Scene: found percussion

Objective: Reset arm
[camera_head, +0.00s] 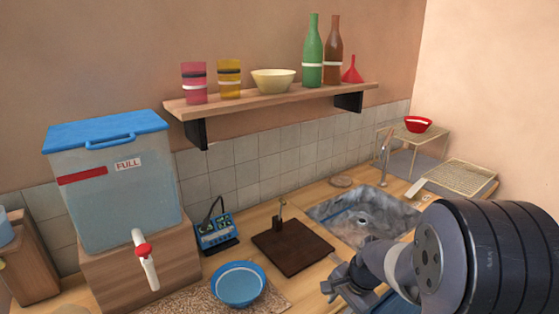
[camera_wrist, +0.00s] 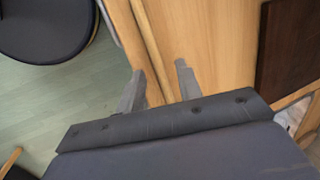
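My arm reaches in from the lower right of the head view. My gripper (camera_head: 331,289) is near the front edge of the wooden counter, to the right of and in front of the dark brown board. In the wrist view my gripper (camera_wrist: 158,82) shows two grey fingers spread apart with nothing between them. Below them are the counter's edge and the wooden cabinet front. The fingers look clear of any object.
A dark board (camera_head: 292,245), blue bowl (camera_head: 238,284), blue device (camera_head: 217,232) and sink (camera_head: 362,216) are on the counter. A water dispenser (camera_head: 112,180) stands left. A shelf (camera_head: 270,99) holds cups, bottles, a bowl and a funnel. Green floor (camera_wrist: 60,105) is open.

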